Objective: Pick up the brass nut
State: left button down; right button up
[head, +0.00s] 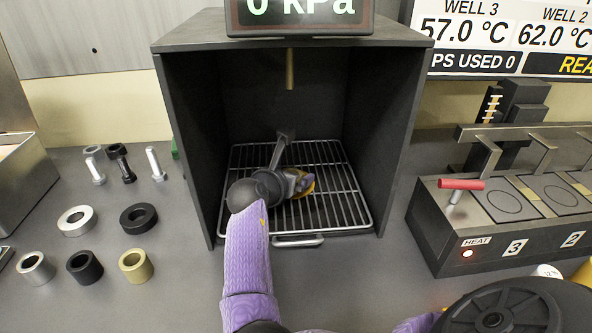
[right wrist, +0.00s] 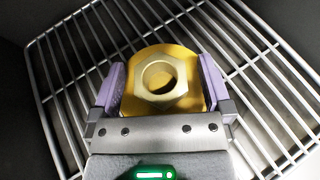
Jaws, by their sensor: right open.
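The brass nut (right wrist: 161,100) is a hexagonal ring with a round hole. In the right wrist view it lies on a gold-coloured rounded piece (right wrist: 128,88), above the wire rack. My right gripper (right wrist: 162,82) is open, its two purple fingers on either side of the nut and the gold piece, with visible gaps to the nut. In the head view my right gripper (head: 302,184) is inside the dark chamber, over the rack. Only a gold-coloured patch shows beside it there, and the nut cannot be made out clearly. My left gripper is not in view.
Several rings and bolts stand on the bench at left, including a brass ring (head: 136,266). A heater block (head: 480,235) stands at right.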

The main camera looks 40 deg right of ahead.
grip_shut()
dwell(0.3)
